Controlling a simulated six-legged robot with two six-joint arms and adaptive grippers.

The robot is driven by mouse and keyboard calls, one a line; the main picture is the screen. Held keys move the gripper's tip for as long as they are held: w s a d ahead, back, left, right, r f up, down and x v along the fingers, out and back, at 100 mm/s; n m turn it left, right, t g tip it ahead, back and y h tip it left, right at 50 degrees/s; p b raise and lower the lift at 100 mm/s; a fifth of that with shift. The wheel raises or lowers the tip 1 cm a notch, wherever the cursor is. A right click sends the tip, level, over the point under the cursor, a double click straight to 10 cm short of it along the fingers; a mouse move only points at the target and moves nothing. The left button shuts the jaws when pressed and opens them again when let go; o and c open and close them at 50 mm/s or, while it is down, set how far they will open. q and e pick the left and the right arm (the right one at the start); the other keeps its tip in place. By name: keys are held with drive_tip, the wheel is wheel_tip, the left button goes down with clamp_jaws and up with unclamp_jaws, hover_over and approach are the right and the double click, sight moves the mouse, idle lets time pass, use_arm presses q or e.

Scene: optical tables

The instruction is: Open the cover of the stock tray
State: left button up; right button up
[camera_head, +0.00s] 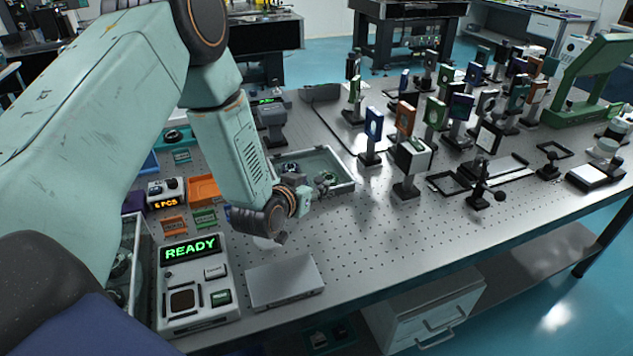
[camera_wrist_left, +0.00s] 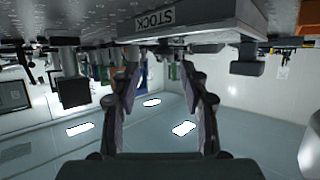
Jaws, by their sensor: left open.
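The stock tray (camera_head: 345,187) is a shallow grey-rimmed box on the perforated table, with small parts showing inside under what looks like a clear top. I cannot make out the cover's edge or a handle. In the left wrist view, which is upside down, the tray (camera_wrist_left: 212,18) shows its STOCK label at the top. My left gripper (camera_head: 318,188) is at the tray's near side, partly in front of it. Its two fingers (camera_wrist_left: 161,80) stand apart with nothing between them. I cannot tell whether they touch the tray. My right gripper is not in view.
A flat silver box (camera_head: 284,281) and a device reading READY (camera_head: 192,285) stand at the near edge. Orange bins (camera_head: 205,189) lie left of my wrist. Many mounted optics (camera_head: 405,120) crowd the back right. Bare table (camera_head: 385,235) is free to the right of the tray.

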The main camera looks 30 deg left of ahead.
sight(319, 180)
use_arm(q)
drive_tip(key=x, duration=0.3)
drive_tip(key=shift+w+a+f, duration=0.25)
drive_tip(key=shift+a+f, duration=0.15)
drive_tip(key=shift+s+d+r, duration=0.1)
drive_tip(key=shift+d+r, duration=0.15)
drive_tip(key=shift+d, duration=0.1)
drive_tip(key=shift+w+a+f, duration=0.2)
drive_tip(key=shift+a+f, duration=0.05)
drive_tip(key=shift+a, duration=0.05)
drive_tip(key=c, duration=0.4)
drive_tip(key=shift+s+d+r, duration=0.1)
drive_tip(key=shift+d, duration=0.1)
drive_tip(key=c, duration=0.4)
drive_tip(key=shift+a, duration=0.1)
clamp_jaws()
